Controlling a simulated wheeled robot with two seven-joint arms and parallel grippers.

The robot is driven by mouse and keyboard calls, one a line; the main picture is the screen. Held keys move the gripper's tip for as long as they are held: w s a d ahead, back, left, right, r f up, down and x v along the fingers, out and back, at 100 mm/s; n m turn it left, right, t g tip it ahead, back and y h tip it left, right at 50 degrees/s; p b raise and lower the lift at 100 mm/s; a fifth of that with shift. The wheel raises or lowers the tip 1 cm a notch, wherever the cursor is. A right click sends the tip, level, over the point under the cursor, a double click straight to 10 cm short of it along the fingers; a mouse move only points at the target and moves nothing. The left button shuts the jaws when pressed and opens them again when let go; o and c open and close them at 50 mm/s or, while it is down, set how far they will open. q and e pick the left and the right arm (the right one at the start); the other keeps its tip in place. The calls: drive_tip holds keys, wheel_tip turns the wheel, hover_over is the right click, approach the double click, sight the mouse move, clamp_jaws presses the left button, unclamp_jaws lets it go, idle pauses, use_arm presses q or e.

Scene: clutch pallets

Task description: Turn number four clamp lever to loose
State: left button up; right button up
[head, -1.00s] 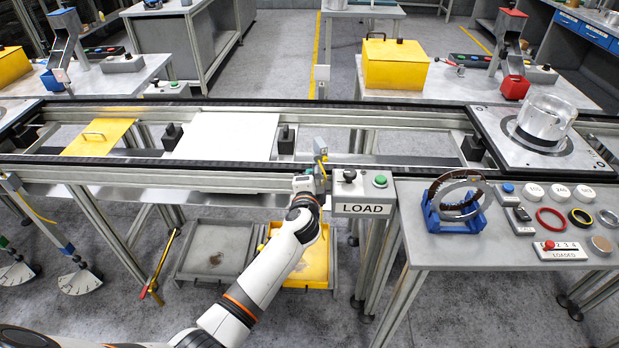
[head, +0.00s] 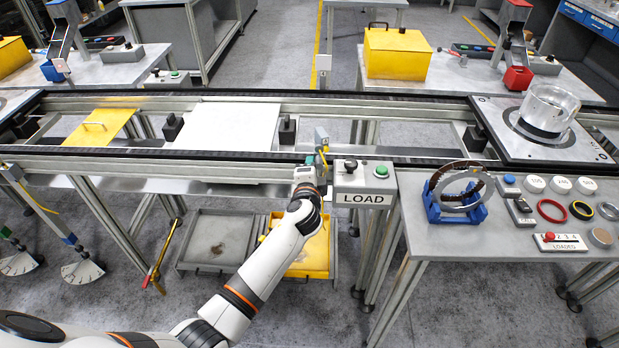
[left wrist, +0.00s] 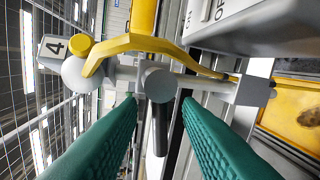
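The number 4 plate (left wrist: 55,46) shows at the upper left of the left wrist view. Next to it is a clamp fitting with a yellow curved arm (left wrist: 135,42), a pale cross rod and a round grey hub (left wrist: 158,82). A dark bar (left wrist: 159,130), which looks like the lever's handle, extends from the hub between my fingers. My left gripper (left wrist: 158,112) is open, one green finger each side of the bar, with visible gaps. In the head view my left gripper (head: 312,162) is at the rail's front edge, left of the LOAD box. My right gripper is out of view.
The LOAD box (head: 366,198), with a black knob and green button, is close right of my gripper. The conveyor rail (head: 140,168) runs behind it. A yellow tray (head: 305,262) and grey tray (head: 215,240) are below. A table (head: 440,240) stands at right.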

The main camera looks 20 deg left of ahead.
use_arm(q)
drive_tip(key=v, duration=1.1)
drive_tip(key=shift+s+b, duration=0.3)
drive_tip(key=shift+b, duration=0.1)
drive_tip(key=shift+d, duration=0.1)
drive_tip(key=s+f+n+g+h, duration=0.2)
drive_tip(key=s+f+g, duration=0.35)
drive_tip(key=f, duration=1.05)
drive_tip(key=s+f+n+g+h, duration=0.15)
drive_tip(key=s+f, duration=0.65)
drive_tip(key=f, duration=0.8)
drive_tip(key=s+a+f+n+g, duration=0.1)
drive_tip(key=s+f+n+g, duration=0.1)
drive_tip(key=s+f, duration=0.4)
drive_tip(key=s+a+f+n+g, duration=0.2)
drive_tip(key=s+f, duration=0.4)
drive_tip(key=s, duration=1.1)
drive_tip(key=s+a+f+n+g, duration=0.2)
drive_tip(key=s+f, duration=0.5)
drive_tip(key=s, duration=0.4)
drive_tip(key=shift+s+n+g, duration=0.15)
drive_tip(key=shift+n+g, duration=0.5)
drive_tip(key=shift+g, duration=0.05)
